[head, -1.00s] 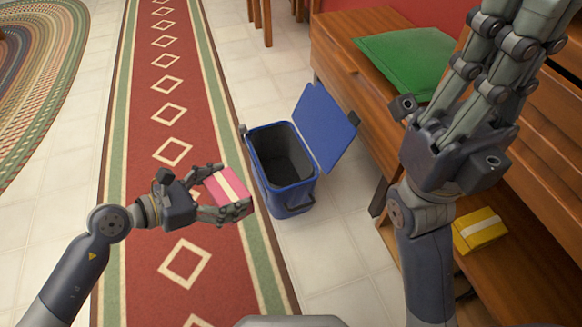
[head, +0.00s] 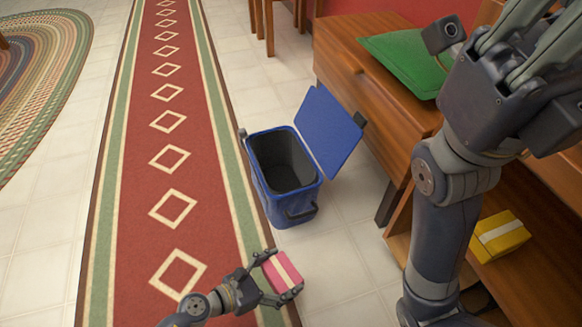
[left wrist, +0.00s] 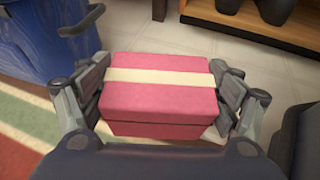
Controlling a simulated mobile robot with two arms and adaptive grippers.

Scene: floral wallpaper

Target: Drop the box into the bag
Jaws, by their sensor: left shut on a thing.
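The pink box with a cream stripe (head: 281,272) is held in my left gripper (head: 277,279), low in the head view. In the left wrist view the box (left wrist: 160,98) sits between both fingers (left wrist: 160,95). The blue bag (head: 290,211) stands open on the tiles, its lid swung up to the right and its dark inside empty. The box is in front of the bag and apart from it. The bag also shows at the upper left of the left wrist view (left wrist: 45,40). My right gripper is at the upper right, its fingertips cut off by the frame.
A wooden bench (head: 375,80) with a green cushion (head: 408,60) stands right of the bag. A yellow box with a pale stripe (head: 499,236) lies on a lower wooden shelf.

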